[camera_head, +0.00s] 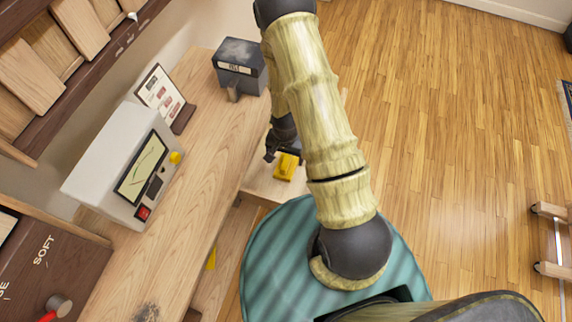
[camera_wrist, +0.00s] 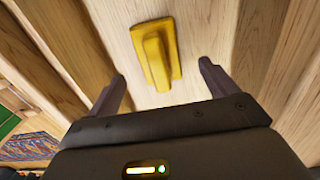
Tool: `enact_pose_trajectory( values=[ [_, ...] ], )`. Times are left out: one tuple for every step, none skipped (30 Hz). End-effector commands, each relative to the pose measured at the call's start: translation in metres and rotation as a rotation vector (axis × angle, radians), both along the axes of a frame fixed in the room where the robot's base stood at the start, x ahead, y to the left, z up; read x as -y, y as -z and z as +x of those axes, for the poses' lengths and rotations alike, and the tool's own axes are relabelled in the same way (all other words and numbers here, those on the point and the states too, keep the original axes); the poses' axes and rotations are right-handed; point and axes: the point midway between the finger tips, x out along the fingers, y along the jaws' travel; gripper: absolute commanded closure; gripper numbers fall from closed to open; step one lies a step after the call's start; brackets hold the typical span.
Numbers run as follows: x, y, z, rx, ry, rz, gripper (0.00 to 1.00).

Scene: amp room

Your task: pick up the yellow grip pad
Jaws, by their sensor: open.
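The yellow grip pad (camera_head: 285,167) lies on a light wooden surface (camera_head: 262,187) beside the workbench, partly behind my arm in the head view. In the wrist view the yellow grip pad (camera_wrist: 156,54) is a flat plate with a raised ridge, a little beyond my fingertips. My gripper (camera_wrist: 162,80) is open and empty, with one finger on each side of the pad's line. In the head view my gripper (camera_head: 284,156) is close to the pad, mostly dark and small.
On the workbench (camera_head: 212,130) stand a grey-white device with a screen (camera_head: 125,165), a card on a stand (camera_head: 165,98) and a dark box (camera_head: 240,66). A wooden shelf (camera_head: 60,60) hangs at upper left. Open wooden floor (camera_head: 440,130) lies to the right.

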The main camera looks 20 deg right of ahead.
Motion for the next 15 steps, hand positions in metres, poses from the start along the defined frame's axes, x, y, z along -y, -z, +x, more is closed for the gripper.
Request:
enact_pose_trajectory(
  values=[
    [0.000, 0.001, 0.000, -0.001, 0.000, 0.000, 0.15],
    [0.000, 0.002, 0.000, -0.001, 0.000, 0.000, 0.15],
    [0.000, 0.005, -0.001, -0.001, 0.000, 0.000, 0.15],
    [0.000, 0.007, -0.001, -0.003, 0.000, 0.000, 0.15],
    [0.000, 0.010, -0.001, -0.003, 0.000, 0.000, 0.15],
    [0.001, 0.014, -0.002, -0.005, 0.000, 0.000, 0.15],
    [0.001, 0.018, -0.002, -0.004, -0.001, 0.000, 0.15],
    [0.001, 0.021, -0.002, -0.004, -0.002, 0.000, 0.15],
    [0.001, 0.026, -0.002, -0.004, -0.002, -0.001, 0.15],
    [0.002, 0.030, -0.002, -0.004, -0.001, -0.001, 0.15],
    [0.002, 0.035, -0.003, -0.004, -0.001, -0.001, 0.15],
    [0.002, 0.040, -0.002, -0.003, -0.002, 0.000, 0.15],
    [0.002, 0.043, -0.002, -0.003, -0.002, 0.000, 0.15],
    [0.002, 0.046, -0.002, -0.003, -0.001, 0.000, 0.15],
    [0.002, 0.049, -0.002, -0.003, -0.001, 0.000, 0.15]
  ],
)
